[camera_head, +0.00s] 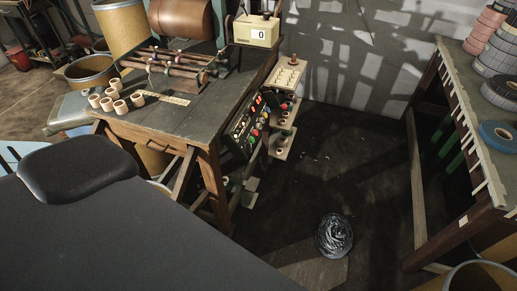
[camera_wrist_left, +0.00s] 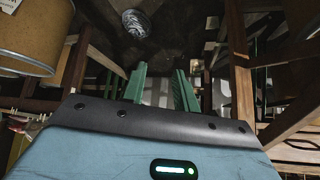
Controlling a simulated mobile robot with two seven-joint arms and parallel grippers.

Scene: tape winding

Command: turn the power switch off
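The control panel (camera_head: 244,125) is on the right end of the dark-topped workbench (camera_head: 190,117). It carries a lit red digit display (camera_head: 258,100) and several small coloured buttons or knobs. I cannot tell which of them is the power switch. My right gripper is not in view.
A counter box (camera_head: 257,31) reading 0 stands at the back of the bench. Several small cups (camera_head: 108,101) are at its left. A round dark, shiny object (camera_head: 333,236) lies on the open floor. A table with tape rolls (camera_head: 497,135) stands at right.

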